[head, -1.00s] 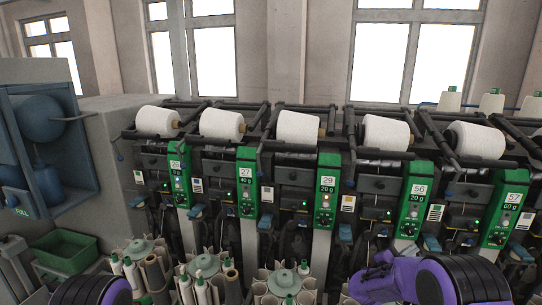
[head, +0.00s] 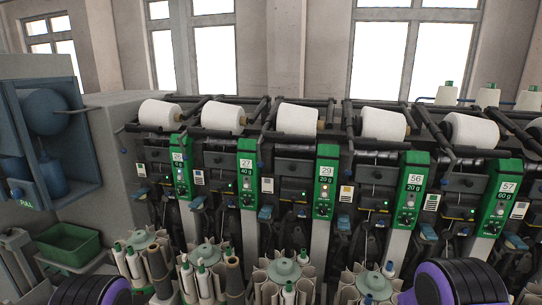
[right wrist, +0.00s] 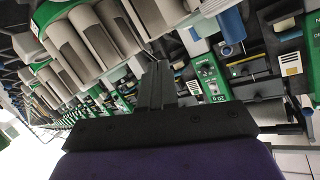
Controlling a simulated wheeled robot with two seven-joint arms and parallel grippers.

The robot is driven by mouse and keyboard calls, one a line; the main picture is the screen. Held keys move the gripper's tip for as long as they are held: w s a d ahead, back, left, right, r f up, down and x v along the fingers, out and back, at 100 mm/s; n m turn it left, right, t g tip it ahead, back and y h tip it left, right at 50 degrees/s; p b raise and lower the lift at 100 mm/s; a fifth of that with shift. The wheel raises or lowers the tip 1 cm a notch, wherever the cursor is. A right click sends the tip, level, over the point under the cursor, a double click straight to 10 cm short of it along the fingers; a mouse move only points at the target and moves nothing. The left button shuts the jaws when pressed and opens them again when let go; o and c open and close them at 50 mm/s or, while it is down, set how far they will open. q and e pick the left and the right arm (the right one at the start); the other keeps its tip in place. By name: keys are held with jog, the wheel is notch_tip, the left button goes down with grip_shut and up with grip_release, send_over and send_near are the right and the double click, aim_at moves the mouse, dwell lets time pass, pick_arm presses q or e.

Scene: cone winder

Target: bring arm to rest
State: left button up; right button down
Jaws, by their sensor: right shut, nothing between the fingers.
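My right arm shows at the lower right of the head view as a purple and black link; its gripper is out of that view. In the right wrist view my right gripper (right wrist: 157,85) is shut, with its dark fingers together and nothing between them. The fingers point toward the winder's green unit panels and bobbin magazines. My left arm shows only as a purple and black link at the lower left of the head view. The left gripper is not in view.
The cone winder has green unit panels (head: 325,185) under white yarn cones (head: 297,119). Round bobbin magazines (head: 285,272) stand in front along the bottom. A green bin (head: 68,245) and a blue-grey cabinet (head: 50,140) are at the left.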

jog(key=s+a+f+n+g+y+b, duration=0.1)
jog(key=s+f+g+b, duration=0.1)
jog(key=s+f, duration=0.5)
jog(key=s+a+f+n+g+y+b, duration=0.2)
jog(key=s+f+b, duration=0.3)
jog(key=s, duration=1.1)
jog(key=s+a+f+n+g+y+b, duration=0.1)
jog(key=s+f+g+b, duration=0.3)
jog(key=s+f, duration=0.6)
jog(key=shift+s+a+n+y, duration=0.3)
jog(key=shift+s+a+y, duration=0.3)
jog(key=shift+s, duration=0.35)
jog(key=shift+f, duration=0.1)
